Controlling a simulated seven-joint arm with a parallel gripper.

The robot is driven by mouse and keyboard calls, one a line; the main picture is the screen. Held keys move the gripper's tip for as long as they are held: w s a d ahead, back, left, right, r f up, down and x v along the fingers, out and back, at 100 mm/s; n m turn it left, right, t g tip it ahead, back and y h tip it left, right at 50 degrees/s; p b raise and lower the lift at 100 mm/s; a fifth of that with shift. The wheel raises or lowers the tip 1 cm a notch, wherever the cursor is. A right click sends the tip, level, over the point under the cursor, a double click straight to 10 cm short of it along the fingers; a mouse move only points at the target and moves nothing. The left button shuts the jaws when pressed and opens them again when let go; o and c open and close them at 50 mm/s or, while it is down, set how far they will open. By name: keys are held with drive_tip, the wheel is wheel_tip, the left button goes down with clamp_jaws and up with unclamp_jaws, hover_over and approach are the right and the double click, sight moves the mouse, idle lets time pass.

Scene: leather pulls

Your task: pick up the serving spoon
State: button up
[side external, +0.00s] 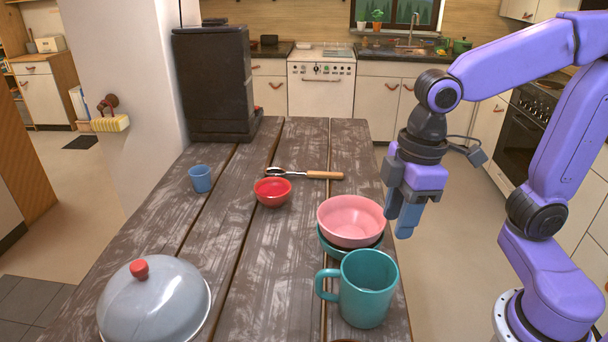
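The serving spoon (305,173) lies on the wooden table behind the red bowl. Its metal bowl end points left and its wooden handle points right. My gripper (404,222) hangs at the table's right edge, pointing down, to the right of the spoon and nearer the camera. It is apart from the spoon, and nothing shows in it. From this angle its fingers overlap, so the gap between them is unclear.
A red bowl (272,192) sits just in front of the spoon. A pink bowl (350,221) is stacked on a dark teal one, beside a teal mug (362,288). A blue cup (200,178), a domed lid (153,302) and a black machine (213,85) stand left. The table behind the spoon is clear.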

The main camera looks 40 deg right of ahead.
drive_tip(key=shift+m, duration=0.5)
drive_tip(key=w+a+r, duration=0.1)
drive_tip(key=w, duration=0.3)
drive_tip(key=w+a+r, duration=0.1)
drive_tip(key=w+r, duration=0.1)
drive_tip(key=w, duration=0.2)
drive_tip(key=w+a+r, duration=0.1)
drive_tip(key=w, duration=0.3)
drive_tip(key=shift+w+a+r, duration=0.2)
drive_tip(key=shift+w+a, duration=0.05)
drive_tip(key=shift+a, duration=0.05)
drive_tip(key=w+r, duration=0.2)
drive_tip(key=w, duration=0.7)
drive_tip(key=m+h, duration=0.1)
drive_tip(key=m, duration=0.1)
hover_over(293, 173)
drive_tip(key=shift+f, duration=0.65)
drive_tip(key=shift+g, duration=0.4)
wheel_tip(293, 173, down, 10)
drive_tip(key=shift+r, duration=0.2)
drive_tip(key=shift+w+f, duration=0.15)
drive_tip(key=shift+f, duration=1.2)
drive_tip(key=shift+w+f, duration=0.1)
drive_tip(key=shift+f, duration=1.2)
clamp_jaws()
